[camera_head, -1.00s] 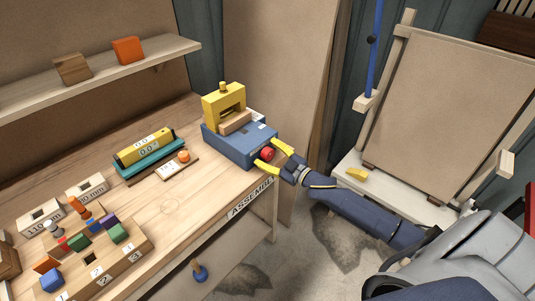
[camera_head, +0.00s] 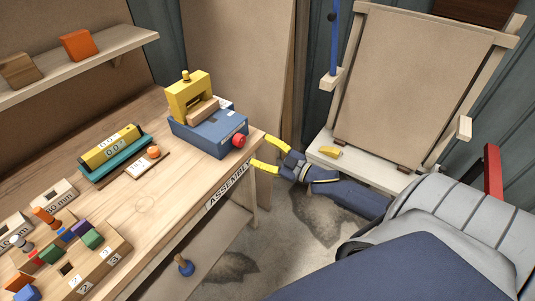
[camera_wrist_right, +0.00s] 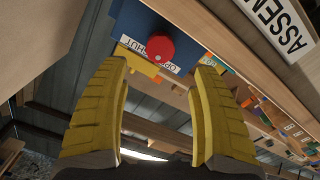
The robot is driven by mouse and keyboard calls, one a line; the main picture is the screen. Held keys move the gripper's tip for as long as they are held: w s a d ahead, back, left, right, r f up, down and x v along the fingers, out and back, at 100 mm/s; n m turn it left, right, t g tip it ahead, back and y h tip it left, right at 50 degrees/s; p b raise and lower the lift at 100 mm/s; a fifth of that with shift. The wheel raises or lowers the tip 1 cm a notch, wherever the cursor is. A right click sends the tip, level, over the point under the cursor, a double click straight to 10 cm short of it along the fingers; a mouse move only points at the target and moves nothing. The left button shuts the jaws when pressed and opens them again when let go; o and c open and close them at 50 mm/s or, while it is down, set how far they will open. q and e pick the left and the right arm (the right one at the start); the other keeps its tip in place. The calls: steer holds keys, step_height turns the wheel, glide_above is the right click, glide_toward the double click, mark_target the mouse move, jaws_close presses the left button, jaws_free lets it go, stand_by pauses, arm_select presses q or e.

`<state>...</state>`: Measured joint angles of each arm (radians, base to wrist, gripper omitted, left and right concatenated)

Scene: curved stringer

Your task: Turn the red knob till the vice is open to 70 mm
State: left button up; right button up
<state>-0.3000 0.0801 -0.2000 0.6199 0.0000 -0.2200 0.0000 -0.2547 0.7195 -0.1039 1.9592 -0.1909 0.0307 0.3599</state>
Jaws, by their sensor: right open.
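The vice (camera_head: 217,135) stands at the table's back right corner, a blue body with a yellow frame (camera_head: 188,96) and a wooden block (camera_head: 203,110) in front of it. Its red knob (camera_head: 239,141) is on the right end. The right wrist view shows the knob (camera_wrist_right: 146,47) beside a label with OPEN and SHUT. My right gripper (camera_head: 270,155) is open and empty, its yellow fingers apart from the knob and to its right. In the right wrist view the knob lies ahead, beyond the fingertips (camera_wrist_right: 160,72). My left gripper is not in view.
A teal and yellow gauge (camera_head: 112,150) with a small display lies left of the vice; its reading is too small to be sure of. Wooden blocks with coloured pegs (camera_head: 92,240) fill the table's front left. A white-topped stand with a board (camera_head: 410,85) is at right.

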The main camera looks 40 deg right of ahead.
steer(key=shift+v, duration=1.1)
